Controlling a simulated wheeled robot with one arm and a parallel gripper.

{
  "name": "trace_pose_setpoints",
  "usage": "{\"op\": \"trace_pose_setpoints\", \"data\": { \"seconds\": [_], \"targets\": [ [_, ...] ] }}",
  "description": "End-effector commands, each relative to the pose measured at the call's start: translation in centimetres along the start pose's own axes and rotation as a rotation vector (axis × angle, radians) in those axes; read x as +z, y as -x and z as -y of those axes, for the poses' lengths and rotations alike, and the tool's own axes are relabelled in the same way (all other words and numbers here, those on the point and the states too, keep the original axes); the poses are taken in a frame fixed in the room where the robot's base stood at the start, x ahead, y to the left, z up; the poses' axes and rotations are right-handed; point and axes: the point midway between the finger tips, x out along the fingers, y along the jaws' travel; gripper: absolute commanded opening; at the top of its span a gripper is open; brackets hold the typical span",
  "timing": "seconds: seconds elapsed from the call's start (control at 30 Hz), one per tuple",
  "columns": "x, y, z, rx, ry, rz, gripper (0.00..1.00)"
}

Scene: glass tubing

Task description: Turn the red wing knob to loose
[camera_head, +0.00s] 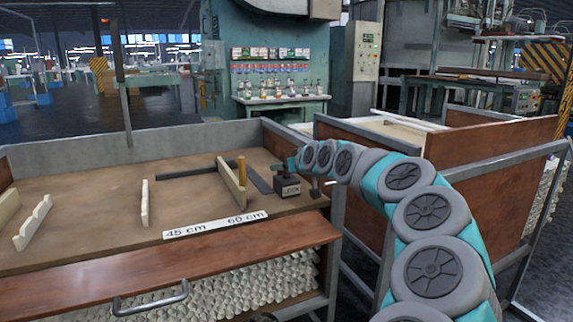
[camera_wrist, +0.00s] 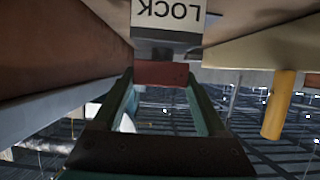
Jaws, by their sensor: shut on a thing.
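The red wing knob (camera_wrist: 160,73) shows in the wrist view, just beneath a block with a white LOCK label (camera_wrist: 168,12) that appears upside down. My gripper (camera_wrist: 160,80) has its two teal fingers on either side of the knob and is shut on it. In the head view, the dark block (camera_head: 289,188) with its LOCK label stands at the right end of the wooden bench. My gripper (camera_head: 293,163) is at the top of that block. I cannot make out the knob clearly in the head view.
The bench top (camera_head: 110,205) carries upright cream boards, one cream rail (camera_head: 231,184) beside a yellow post (camera_head: 242,170), and a strip marked 45 cm and 60 cm (camera_head: 215,224). The yellow post also shows in the wrist view (camera_wrist: 279,105). The bench's middle is mostly clear.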

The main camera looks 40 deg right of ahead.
Motion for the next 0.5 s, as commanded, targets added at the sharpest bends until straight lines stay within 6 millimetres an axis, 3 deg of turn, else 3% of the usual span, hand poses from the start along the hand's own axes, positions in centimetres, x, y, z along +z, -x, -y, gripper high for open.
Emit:
{"op": "trace_pose_setpoints", "data": {
  "seconds": [0.33,0.37,0.5],
  "targets": [
    [-0.19,0.07,0.01,0.0,0.001,-0.003,0.19],
    [-0.19,0.07,0.01,0.0,0.001,-0.003,0.78],
    [-0.14,0.05,0.02,0.0,0.0,-0.002,0.94]
  ]
}}
